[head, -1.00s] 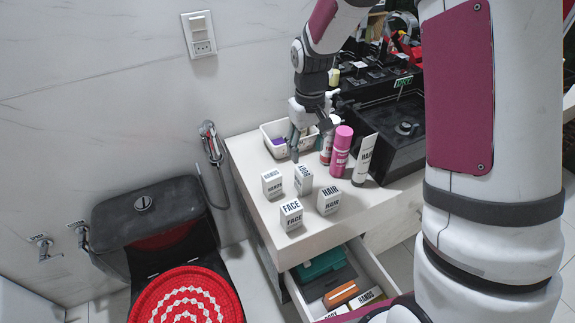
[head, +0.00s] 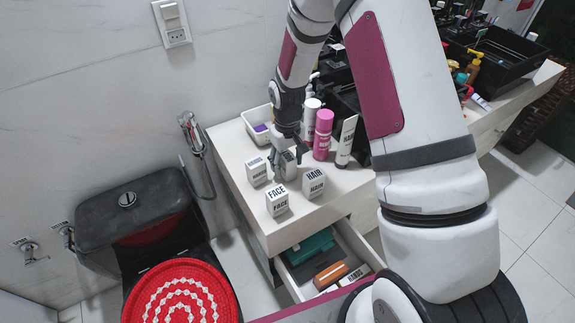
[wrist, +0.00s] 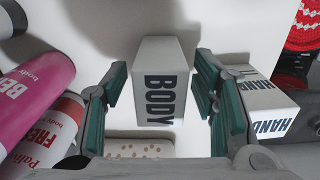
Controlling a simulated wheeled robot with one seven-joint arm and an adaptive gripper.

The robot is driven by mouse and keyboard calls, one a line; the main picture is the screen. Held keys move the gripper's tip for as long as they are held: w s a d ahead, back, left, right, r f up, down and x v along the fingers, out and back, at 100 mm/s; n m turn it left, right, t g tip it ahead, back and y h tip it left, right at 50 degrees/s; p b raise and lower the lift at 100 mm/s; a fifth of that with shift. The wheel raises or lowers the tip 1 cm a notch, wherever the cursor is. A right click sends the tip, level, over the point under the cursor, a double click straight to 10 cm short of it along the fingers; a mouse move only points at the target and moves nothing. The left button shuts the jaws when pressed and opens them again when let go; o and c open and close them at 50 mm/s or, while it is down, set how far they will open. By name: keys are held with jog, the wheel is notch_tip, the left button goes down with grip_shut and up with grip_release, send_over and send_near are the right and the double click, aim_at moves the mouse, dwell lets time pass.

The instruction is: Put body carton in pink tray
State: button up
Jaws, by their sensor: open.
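The white body carton (wrist: 160,85), with BODY in black letters, stands between the two fingers of my gripper (wrist: 162,88) in the wrist view. The fingers are open, one on each side, with gaps to the carton. In the head view the carton (head: 289,164) is on the counter, partly hidden by my gripper (head: 284,160). A pale, faintly pinkish tray (head: 252,141) sits behind it against the wall, with a purple item inside.
A HANDS carton (head: 257,171) stands close left of the gripper. FACE (head: 278,202) and HAIR (head: 313,184) cartons are in front. A pink can (head: 323,135) and a white tube (head: 346,142) stand to the right. An open drawer (head: 360,250) juts out below the counter.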

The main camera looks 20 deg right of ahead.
notch_tip(320, 180, down, 2)
grip_shut()
dwell(0.3)
